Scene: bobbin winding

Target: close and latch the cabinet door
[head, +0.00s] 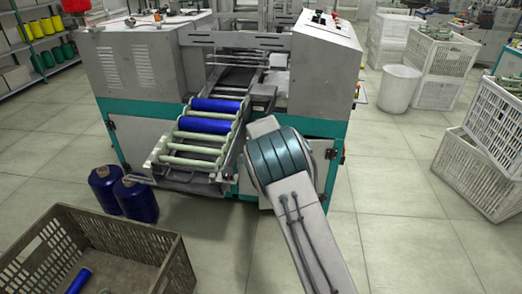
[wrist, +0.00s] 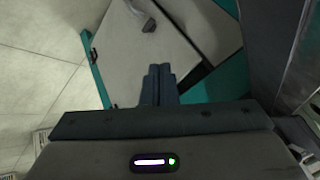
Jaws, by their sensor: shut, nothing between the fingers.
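The grey cabinet door (wrist: 125,50) fills the upper middle of the wrist view. A small dark latch handle (wrist: 149,25) sits on it near the top. A dark gap shows between the door's right edge and the teal frame (wrist: 222,82), so the door looks ajar. My gripper (wrist: 158,70) is shut and empty, its fingertips in front of the door's lower part; I cannot tell if they touch it. In the head view the machine's right-hand cabinet front (head: 318,150) is partly covered by my arm, and my gripper is hidden.
A roller tray (head: 190,160) with blue bobbins (head: 205,126) juts out left of my arm. Blue thread cones (head: 136,199) and an open crate (head: 120,232) stand at the lower left. White crates (head: 462,172) stand at the right. Floor right of my arm is clear.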

